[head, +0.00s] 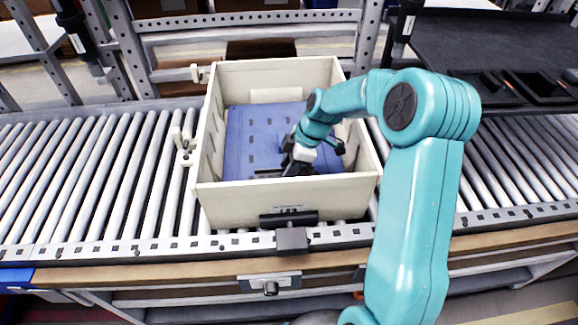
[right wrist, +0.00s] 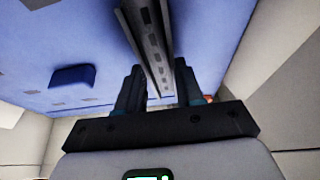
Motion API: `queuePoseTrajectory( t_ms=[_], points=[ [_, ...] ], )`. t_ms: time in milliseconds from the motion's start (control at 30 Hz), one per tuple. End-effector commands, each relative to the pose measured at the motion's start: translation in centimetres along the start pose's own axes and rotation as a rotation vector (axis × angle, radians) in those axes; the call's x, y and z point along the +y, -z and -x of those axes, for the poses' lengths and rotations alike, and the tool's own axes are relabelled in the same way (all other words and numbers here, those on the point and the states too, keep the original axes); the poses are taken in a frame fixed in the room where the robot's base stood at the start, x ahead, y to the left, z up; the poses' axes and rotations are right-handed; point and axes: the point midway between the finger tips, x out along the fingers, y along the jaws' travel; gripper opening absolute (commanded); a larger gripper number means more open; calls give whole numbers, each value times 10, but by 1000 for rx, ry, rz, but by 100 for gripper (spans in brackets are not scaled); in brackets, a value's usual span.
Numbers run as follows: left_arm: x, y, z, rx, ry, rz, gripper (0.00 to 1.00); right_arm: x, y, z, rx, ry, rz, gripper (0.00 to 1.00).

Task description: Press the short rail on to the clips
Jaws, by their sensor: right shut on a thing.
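A slotted grey metal rail (right wrist: 150,45) runs between the two dark fingers of my right gripper (right wrist: 158,90) in the right wrist view. My right gripper is shut on it. In the head view my right gripper (head: 290,165) is inside the cream box, low over the blue panel (head: 250,135), near the front wall. The panel also shows in the right wrist view (right wrist: 35,50), with small dark slots and a raised blue block (right wrist: 73,76). I cannot make out the clips or whether the rail touches them. My left gripper is not in view.
The cream box (head: 288,190) has high walls around the panel and stands on a roller conveyor (head: 85,180). A dark handle-like part (head: 289,219) is on its front. White latch-like parts (head: 184,145) are at its left side. The rollers at left are clear.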

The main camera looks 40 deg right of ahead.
Motion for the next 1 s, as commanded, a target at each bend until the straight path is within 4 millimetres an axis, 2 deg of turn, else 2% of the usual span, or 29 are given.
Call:
queuePoseTrajectory(
  t_ms=[900,933,1000],
  points=[
    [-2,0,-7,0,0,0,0,0,-1,-2,0,2,0,0],
    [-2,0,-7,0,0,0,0,0,-1,-2,0,2,0,46],
    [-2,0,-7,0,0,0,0,0,-1,-2,0,2,0,66]
  ],
)
